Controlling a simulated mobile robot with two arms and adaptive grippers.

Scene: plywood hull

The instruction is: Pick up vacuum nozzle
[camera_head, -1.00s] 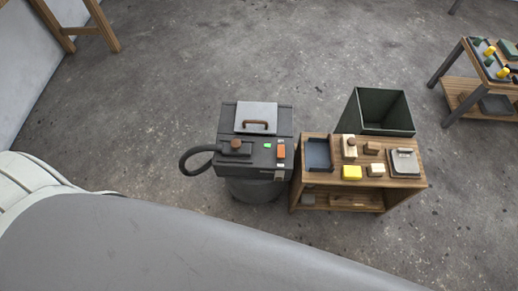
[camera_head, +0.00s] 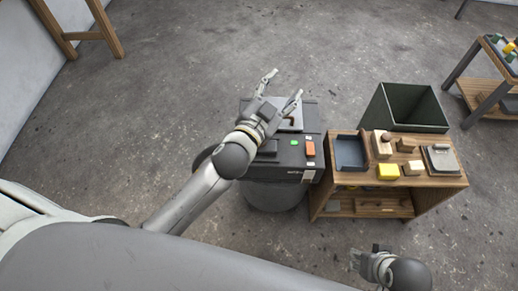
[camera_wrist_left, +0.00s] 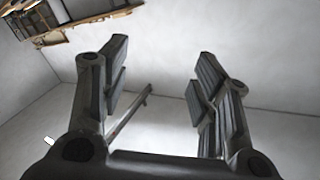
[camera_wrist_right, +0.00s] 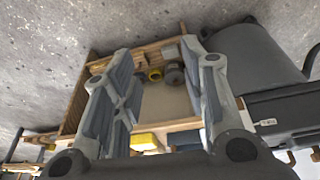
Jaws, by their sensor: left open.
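The vacuum is a dark grey box unit (camera_head: 312,128) on a round drum (camera_head: 274,196), left of a small wooden cart. A dark block-shaped part (camera_head: 267,149), which may be the nozzle, shows on its top beside my left wrist. My left arm hides most of the hose. My left gripper (camera_head: 284,86) is open and empty above the unit's far side; its spread fingers also show in the left wrist view (camera_wrist_left: 160,58). My right gripper (camera_head: 366,254) is low in front of the cart; in the right wrist view its fingers (camera_wrist_right: 157,55) are apart, with nothing held.
The wooden cart (camera_head: 447,180) carries a dark tray (camera_head: 351,153), a yellow block (camera_head: 388,172), wooden pieces and a grey plate (camera_head: 441,158). A dark green open bin (camera_head: 405,108) stands behind it. Another table (camera_head: 480,93) is at the far right. Floor is clear behind the vacuum.

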